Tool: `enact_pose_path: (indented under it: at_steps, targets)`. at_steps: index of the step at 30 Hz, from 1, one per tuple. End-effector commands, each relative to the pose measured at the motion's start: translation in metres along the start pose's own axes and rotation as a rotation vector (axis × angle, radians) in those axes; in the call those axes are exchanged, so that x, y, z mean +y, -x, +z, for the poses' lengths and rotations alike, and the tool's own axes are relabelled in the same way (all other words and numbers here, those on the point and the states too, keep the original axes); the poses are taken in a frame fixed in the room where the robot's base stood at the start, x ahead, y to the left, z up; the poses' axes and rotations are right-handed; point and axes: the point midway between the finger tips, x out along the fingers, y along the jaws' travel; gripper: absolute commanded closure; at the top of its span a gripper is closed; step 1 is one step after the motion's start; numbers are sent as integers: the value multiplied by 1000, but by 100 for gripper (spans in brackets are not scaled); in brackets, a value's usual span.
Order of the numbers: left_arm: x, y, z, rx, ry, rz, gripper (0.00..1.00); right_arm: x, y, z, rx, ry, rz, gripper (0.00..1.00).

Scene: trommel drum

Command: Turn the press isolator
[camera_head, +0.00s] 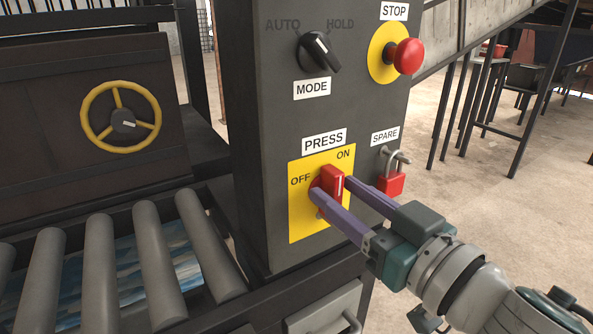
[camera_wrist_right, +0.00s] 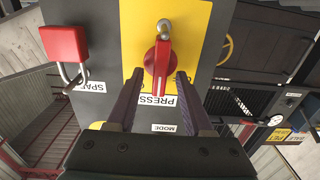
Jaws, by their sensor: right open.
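The press isolator is a red rotary handle (camera_head: 331,182) on a yellow plate (camera_head: 308,228) marked OFF and ON, under the PRESS label. In the head view the handle's white mark stands near upright, toward the ON side. It also shows in the right wrist view as a red handle (camera_wrist_right: 161,67) with a metal ring at one end. My right gripper (camera_head: 332,187) is open, with one purple finger on each side of the handle. In the right wrist view its fingertips (camera_wrist_right: 160,75) flank the handle with small gaps. My left gripper is not in view.
A red padlock (camera_head: 391,183) hangs at SPARE, close beside my right gripper's finger. Above are a black MODE knob (camera_head: 320,52) and a red STOP button (camera_head: 408,56). Rollers (camera_head: 156,262) and a yellow handwheel (camera_head: 121,117) lie left. Open floor (camera_head: 480,210) is at right.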

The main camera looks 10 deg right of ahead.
Motion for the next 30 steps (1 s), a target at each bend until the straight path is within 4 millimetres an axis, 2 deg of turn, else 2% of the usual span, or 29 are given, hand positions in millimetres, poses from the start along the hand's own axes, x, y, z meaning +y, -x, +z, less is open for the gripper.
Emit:
enact_pose_path:
  at_steps: [2,14,30]
  targets:
    - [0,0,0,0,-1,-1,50,0,0,0,0,0,0,54]
    - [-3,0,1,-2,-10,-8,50,0,0,0,0,0,0,99]
    - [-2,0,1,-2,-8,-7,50,0,0,0,1,16,0,100]
